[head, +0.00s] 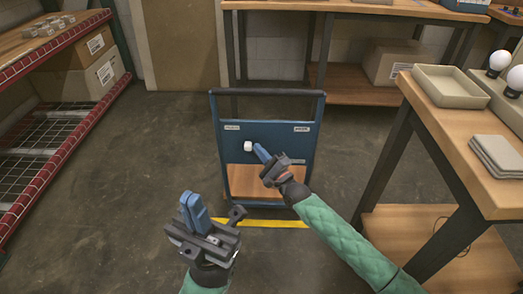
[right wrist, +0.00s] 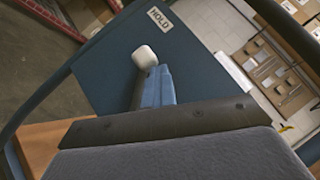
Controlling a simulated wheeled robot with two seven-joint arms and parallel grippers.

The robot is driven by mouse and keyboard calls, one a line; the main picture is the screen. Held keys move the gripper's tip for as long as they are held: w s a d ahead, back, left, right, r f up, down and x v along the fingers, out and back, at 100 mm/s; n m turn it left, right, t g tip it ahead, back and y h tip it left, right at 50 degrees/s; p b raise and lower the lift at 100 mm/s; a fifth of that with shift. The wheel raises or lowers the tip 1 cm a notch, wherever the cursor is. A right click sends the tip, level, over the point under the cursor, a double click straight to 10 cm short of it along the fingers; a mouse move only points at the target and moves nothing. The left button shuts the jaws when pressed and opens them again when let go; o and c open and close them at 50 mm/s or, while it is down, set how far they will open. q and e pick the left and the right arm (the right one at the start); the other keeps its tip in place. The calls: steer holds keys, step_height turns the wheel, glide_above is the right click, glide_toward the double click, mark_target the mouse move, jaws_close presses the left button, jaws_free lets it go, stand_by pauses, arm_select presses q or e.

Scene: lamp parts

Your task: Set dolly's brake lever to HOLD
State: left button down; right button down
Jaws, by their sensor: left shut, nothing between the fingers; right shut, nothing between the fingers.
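The blue dolly (head: 268,107) stands upright ahead, with a black top handle bar. A white knob (head: 248,146) sits on its panel, left of centre; the lever's shaft is not clearly visible. My right gripper (head: 259,150) is shut and empty, its blue fingertips close to the right of the knob. In the right wrist view, the fingertips (right wrist: 158,85) are right by the white knob (right wrist: 145,56); I cannot tell whether they touch. A HOLD label (right wrist: 160,18) is on the panel beyond the knob. My left gripper (head: 190,207) is shut and empty, low in front, away from the dolly.
A wooden workbench (head: 463,125) with trays and bulbs stands on the right. A red-edged rack (head: 60,60) with boxes is on the left. A yellow line (head: 232,221) crosses the floor by the dolly. The floor left of the dolly is clear.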

steer(key=shift+a, duration=0.1)
stand_by(0.3)
steer(key=v, duration=0.8)
steer(key=shift+p, duration=0.3)
steer(key=shift+w, duration=0.1)
